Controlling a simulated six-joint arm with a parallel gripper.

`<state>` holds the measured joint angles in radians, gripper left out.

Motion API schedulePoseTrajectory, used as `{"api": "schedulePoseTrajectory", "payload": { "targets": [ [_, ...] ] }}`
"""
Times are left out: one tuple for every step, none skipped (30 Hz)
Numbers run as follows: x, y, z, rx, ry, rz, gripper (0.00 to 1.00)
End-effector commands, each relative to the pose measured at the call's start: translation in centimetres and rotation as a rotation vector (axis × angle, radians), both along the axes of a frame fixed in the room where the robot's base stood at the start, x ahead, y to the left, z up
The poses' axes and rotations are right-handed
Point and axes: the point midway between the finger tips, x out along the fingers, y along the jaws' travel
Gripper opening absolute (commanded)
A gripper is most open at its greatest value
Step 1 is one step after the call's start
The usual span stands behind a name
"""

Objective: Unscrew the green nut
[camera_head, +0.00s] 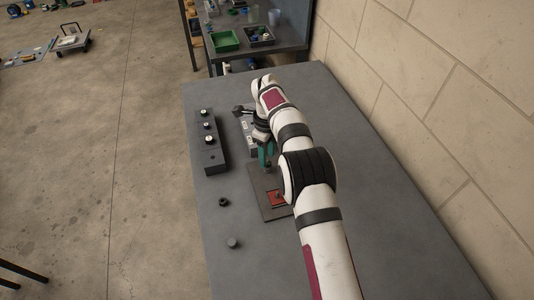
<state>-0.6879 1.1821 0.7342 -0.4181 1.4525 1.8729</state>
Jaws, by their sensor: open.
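My gripper (267,160) points down over the middle of the grey table (400,225), with teal-green parts showing at its end. It is open. It hangs near the back edge of a flat brown plate (262,205), which has a red-orange part (278,197) on it. A grey fixture (249,135) stands just behind and left of the gripper, partly covered by it. I cannot make out a green nut; it may be hidden by my gripper or arm. Whether the gripper touches anything cannot be told.
A dark block (209,155) with several knobs stands at the table's left. A dark ring-shaped nut (224,202) and a small grey cylinder (233,243) lie in front of it. A brick wall (450,90) bounds the right. A back bench holds a green tray (224,41).

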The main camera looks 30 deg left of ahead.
Motion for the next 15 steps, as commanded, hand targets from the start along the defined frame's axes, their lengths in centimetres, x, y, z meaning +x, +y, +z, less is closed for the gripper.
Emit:
{"api": "schedulePoseTrajectory", "payload": {
  "targets": [
    [0.00, 0.00, 0.00, 0.000, 0.000, -0.083, 0.44],
    [0.00, 0.00, 0.00, 0.000, 0.000, -0.131, 0.44],
    [0.00, 0.00, 0.00, 0.000, 0.000, -0.180, 0.44],
    [0.00, 0.00, 0.00, 0.000, 0.000, -0.203, 0.44],
    [0.00, 0.00, 0.00, 0.000, 0.000, -0.216, 0.44],
    [0.00, 0.00, 0.00, 0.000, 0.000, -0.220, 0.44],
    [0.00, 0.00, 0.00, 0.000, 0.000, -0.220, 0.44],
    [0.00, 0.00, 0.00, 0.000, 0.000, -0.219, 0.44],
    [0.00, 0.00, 0.00, 0.000, 0.000, -0.219, 0.44],
    [0.00, 0.00, 0.00, 0.000, 0.000, -0.218, 0.44],
    [0.00, 0.00, -0.01, 0.000, 0.000, -0.218, 0.44],
    [0.00, 0.00, -0.07, 0.000, 0.000, -0.218, 0.44],
    [0.00, -0.01, -0.17, 0.000, 0.000, -0.217, 0.44],
    [0.00, -0.01, -0.31, -0.001, 0.000, -0.217, 0.44],
    [0.00, -0.02, -0.57, -0.001, 0.000, -0.216, 0.44]
  ]
}}
